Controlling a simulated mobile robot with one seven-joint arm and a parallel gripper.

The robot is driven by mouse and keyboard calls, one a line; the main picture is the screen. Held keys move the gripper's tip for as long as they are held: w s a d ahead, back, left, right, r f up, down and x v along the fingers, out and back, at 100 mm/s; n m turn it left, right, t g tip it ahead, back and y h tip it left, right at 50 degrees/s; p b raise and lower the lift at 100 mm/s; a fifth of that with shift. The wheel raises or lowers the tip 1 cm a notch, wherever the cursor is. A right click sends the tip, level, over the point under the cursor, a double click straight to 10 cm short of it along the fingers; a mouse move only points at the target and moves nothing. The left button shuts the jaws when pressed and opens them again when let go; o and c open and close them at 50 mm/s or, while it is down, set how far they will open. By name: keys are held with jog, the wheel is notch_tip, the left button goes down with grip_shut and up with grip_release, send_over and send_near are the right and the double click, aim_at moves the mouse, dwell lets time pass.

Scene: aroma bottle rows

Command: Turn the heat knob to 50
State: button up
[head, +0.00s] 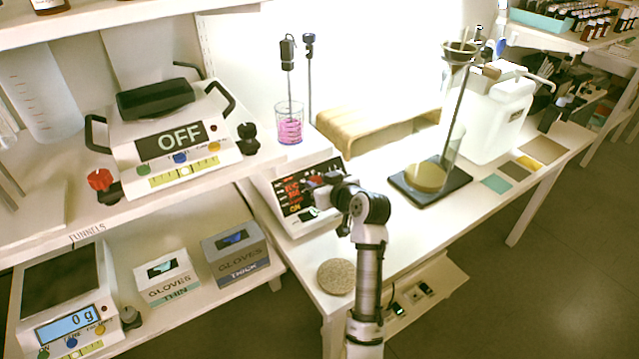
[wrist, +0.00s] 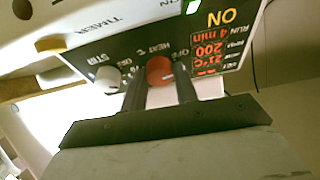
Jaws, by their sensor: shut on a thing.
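The heat knob (wrist: 160,70) is red and sits on the dark front panel of the white hotplate (head: 306,224), beside upside-down lettering that reads HEAT °C in the wrist view. My gripper (wrist: 160,86) has one finger on each side of this knob and is shut on it. The panel's display (wrist: 212,45) is lit, with red digits that seem to read 21 °C and 200, an orange 4 min, and ON.
A grey stir knob (wrist: 108,79) stands beside the heat knob. A beaker of pink liquid (head: 289,130) stands behind on the hotplate. A cork ring (head: 336,276) lies at the table's front edge. A stand with a dark base (head: 445,191) is to the right.

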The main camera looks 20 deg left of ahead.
jog(key=shift+r+m+p, duration=0.1)
jog(key=shift+m+p, duration=0.3)
jog(key=shift+s+a+r+m+t+h+p, duration=0.1)
jog(key=shift+m+t+h+p, duration=0.1)
jog(key=shift+m+p, duration=0.4)
jog(key=shift+r+m+t+h+p, duration=0.1)
jog(key=shift+m+t+p, duration=0.1)
jog(key=shift+m+p, duration=0.4)
jog(key=m+h+p, duration=0.1)
jog(key=m+p, duration=0.3)
jog(key=shift+p, duration=0.35)
jog(key=m+p, duration=0.2)
jog(key=m+h+p, duration=0.1)
jog(key=m+p, duration=0.1)
jog(key=m, duration=0.1)
jog(key=shift+a+t+h, duration=0.15)
jog(key=shift+t+h, duration=0.15)
jog(key=m+p, duration=0.1)
jog(key=m, duration=0.1)
jog(key=shift+f+m+h, duration=0.1)
jog(key=shift+m+h, duration=0.3)
jog(key=m+h, duration=0.1)
jog(key=m, duration=0.2)
jog(key=shift+a+m, duration=0.1)
jog(key=shift+m, duration=0.3)
jog(key=m+g, duration=0.1)
jog(key=m, duration=0.2)
jog(key=m+g+h, duration=0.1)
jog(key=m, duration=0.2)
